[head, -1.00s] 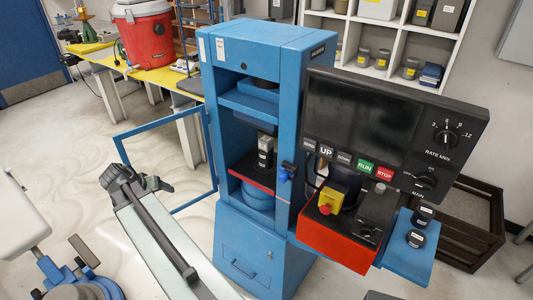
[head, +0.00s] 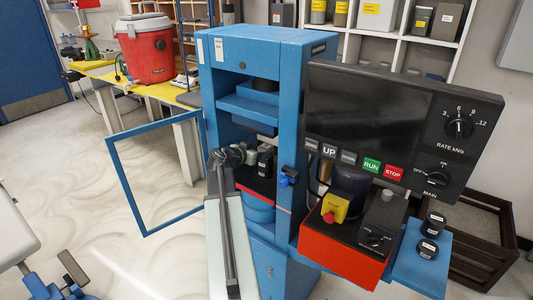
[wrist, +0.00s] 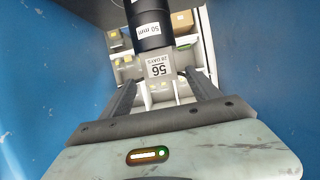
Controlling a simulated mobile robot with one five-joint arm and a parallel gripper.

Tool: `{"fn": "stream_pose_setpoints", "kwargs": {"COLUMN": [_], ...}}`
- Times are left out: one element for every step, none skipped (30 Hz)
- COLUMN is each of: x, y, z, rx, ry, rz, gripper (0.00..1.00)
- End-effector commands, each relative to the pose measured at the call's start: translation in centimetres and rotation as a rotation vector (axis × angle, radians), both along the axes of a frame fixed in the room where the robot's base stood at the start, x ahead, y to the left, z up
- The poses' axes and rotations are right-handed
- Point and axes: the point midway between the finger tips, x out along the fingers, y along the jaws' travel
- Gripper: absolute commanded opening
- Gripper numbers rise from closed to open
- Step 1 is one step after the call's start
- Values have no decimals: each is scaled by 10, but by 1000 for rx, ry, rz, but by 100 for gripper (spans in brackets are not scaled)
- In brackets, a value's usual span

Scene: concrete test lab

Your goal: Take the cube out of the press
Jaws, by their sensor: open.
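The press (head: 265,45) is a blue frame with an open chamber. The grey cube (wrist: 159,68), marked 56 and 28 DAYS, shows in the wrist view, adjoining a black cylinder (wrist: 148,25) labelled 50 mm. In the head view the cube (head: 252,156) is small and partly hidden by my gripper (head: 234,157), at the chamber's front. My gripper's two fingers (wrist: 161,80) are apart, pointing toward the cube, one on either side in the picture. I cannot tell whether they touch it.
The blue guard door (head: 155,180) stands open at left. The control panel (head: 370,115) and red box (head: 340,250) jut out at right. A blue side shelf (head: 415,270) holds black cylinders. Blue chamber walls flank the gripper closely.

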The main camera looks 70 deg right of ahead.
Motion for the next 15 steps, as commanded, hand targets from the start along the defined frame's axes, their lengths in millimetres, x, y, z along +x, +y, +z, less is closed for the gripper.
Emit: {"fn": "stream_pose_setpoints", "kwargs": {"x": [-1, -2, -3, -4, -6, -8, -9, -9, -10, -11, -11, -11, -11, -11, -11], "y": [-8, -12, -19, -25, -30, -37, -40, -43, -44, -45, -44, -44, -43, -43, -43], "z": [-4, -5, -8, -10, -12, -14, -16, -16, -16, -16, -15, -15, -15, -15, -15], "rx": [0, 0, 0, 0, 0, 0, 0, 1, 1, 1, 1, 1, 1, 1, 1], "ry": [0, 1, 1, 2, 1, 1, 1, 0, 0, 0, 0, 0, 0, 0, 0], "rz": [-1, -2, -2, -2, -3, -3, -2, -1, -1, -1, -1, -1, -1, -1, -1], "gripper": [71, 71, 71, 71, 71, 71, 71, 71, 71, 71, 71, 71, 71, 71, 65]}}
